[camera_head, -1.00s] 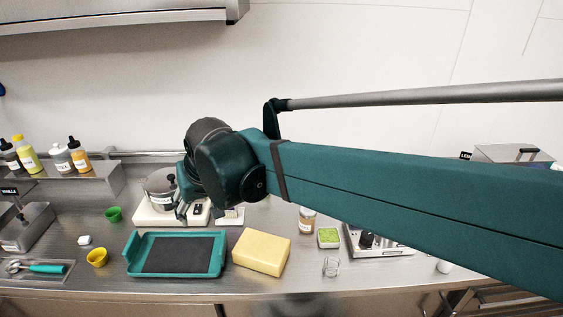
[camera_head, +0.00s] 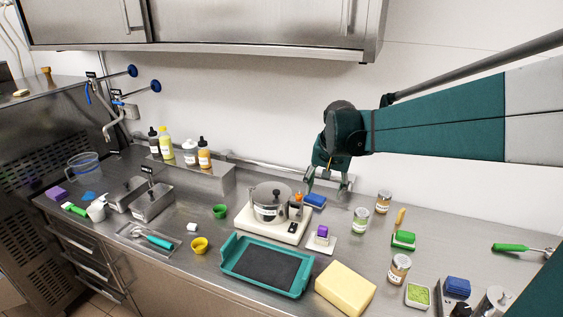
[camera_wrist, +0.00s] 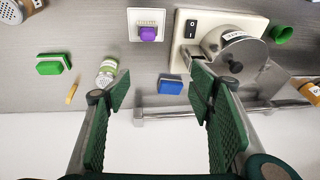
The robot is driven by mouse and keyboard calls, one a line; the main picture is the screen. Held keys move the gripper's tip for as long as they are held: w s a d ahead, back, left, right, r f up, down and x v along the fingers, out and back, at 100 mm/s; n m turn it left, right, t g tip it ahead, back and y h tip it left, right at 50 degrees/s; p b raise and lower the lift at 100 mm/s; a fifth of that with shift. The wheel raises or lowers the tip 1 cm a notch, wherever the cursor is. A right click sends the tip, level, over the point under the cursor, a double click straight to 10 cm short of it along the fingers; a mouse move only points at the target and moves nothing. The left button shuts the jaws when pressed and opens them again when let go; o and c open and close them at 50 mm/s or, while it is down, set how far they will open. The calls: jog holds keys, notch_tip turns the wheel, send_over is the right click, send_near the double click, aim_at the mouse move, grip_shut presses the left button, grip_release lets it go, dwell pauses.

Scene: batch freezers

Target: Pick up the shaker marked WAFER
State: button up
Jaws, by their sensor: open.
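Three clear shakers with metal lids stand on the counter right of the scale. One shaker (camera_head: 361,220) has greenish contents, one shaker (camera_head: 383,202) stands behind it, and one shaker (camera_head: 400,268) with brown contents stands nearer the front. Their labels are too small to read, so I cannot tell which says WAFER. My gripper (camera_head: 328,183) is open and empty, above the back of the counter, left of the shakers. In the wrist view, the greenish shaker (camera_wrist: 107,72) shows just beyond the left finger of my gripper (camera_wrist: 160,90); a brown shaker (camera_wrist: 12,12) is at the upper-left corner.
A metal pot (camera_head: 270,205) stands on a white base left of my gripper. A teal tray (camera_head: 233,266) and a yellow block (camera_head: 345,289) are in front. A rail runs along the wall.

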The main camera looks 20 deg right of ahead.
aim_at(385, 193)
jog(key=w+d+f+m+g+p, duration=0.1)
jog(key=w+d+f+m+p, duration=0.2)
jog(key=d, duration=0.6)
jog(key=w+d+f+m+g+p, duration=0.15)
jog(key=w+d, duration=0.25)
jog(key=d, duration=0.6)
jog(key=d+f+m+p, duration=0.1)
jog(key=d+f, duration=0.2)
jog(key=d, duration=0.2)
jog(key=d+f+m, duration=0.2)
jog(key=d+f, duration=0.2)
jog(key=d, duration=0.2)
jog(key=d+f+m+y+p, duration=0.1)
jog(key=d+f, duration=0.2)
jog(key=d, duration=0.3)
jog(key=shift+w+f+g+p, duration=0.15)
jog(key=shift+f+g+p, duration=0.2)
jog(key=shift+f, duration=0.05)
jog(key=shift+d+f+m, duration=0.25)
jog(key=shift+d+f, duration=0.2)
jog(key=shift+f, duration=1.3)
jog(key=shift+s+a+f, duration=0.1)
jog(key=shift+f, duration=1.2)
jog(key=shift+s+f, duration=0.1)
jog(key=shift+f, duration=1.2)
